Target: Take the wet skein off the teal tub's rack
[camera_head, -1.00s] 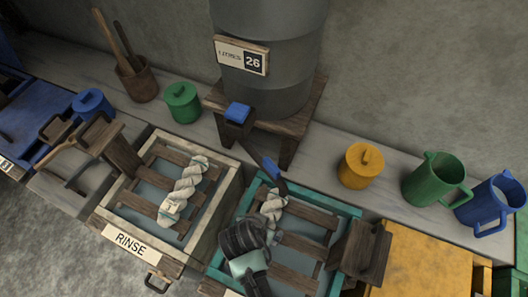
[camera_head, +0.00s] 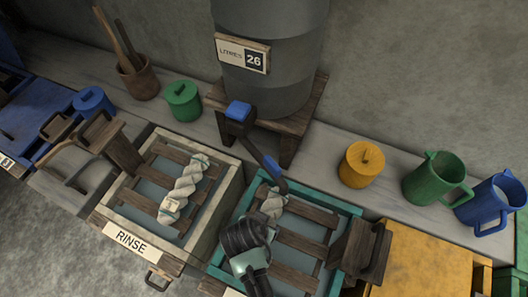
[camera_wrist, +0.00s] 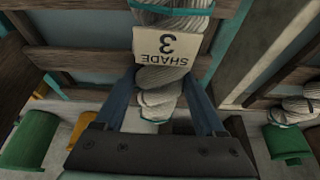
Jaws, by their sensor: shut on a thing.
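The teal tub (camera_head: 349,212) stands at the lower middle of the head view, with a wooden slatted rack (camera_head: 312,213) across it. A pale twisted skein (camera_head: 272,205) lies along the rack's left part, partly hidden by my gripper (camera_head: 262,222). In the wrist view the skein (camera_wrist: 158,78) runs between the two blue fingers of my gripper (camera_wrist: 163,108), which is shut on it. I cannot tell whether the skein still touches the slats.
A second pale skein (camera_head: 185,188) lies on the rack of the RINSE tub (camera_head: 229,195), left. A grey drum (camera_head: 275,75) with a blue-handled tap (camera_head: 240,111) stands behind; its spout reaches over the teal tub's back edge. A yellow pot (camera_head: 361,166) and green jug (camera_head: 434,180) stand right.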

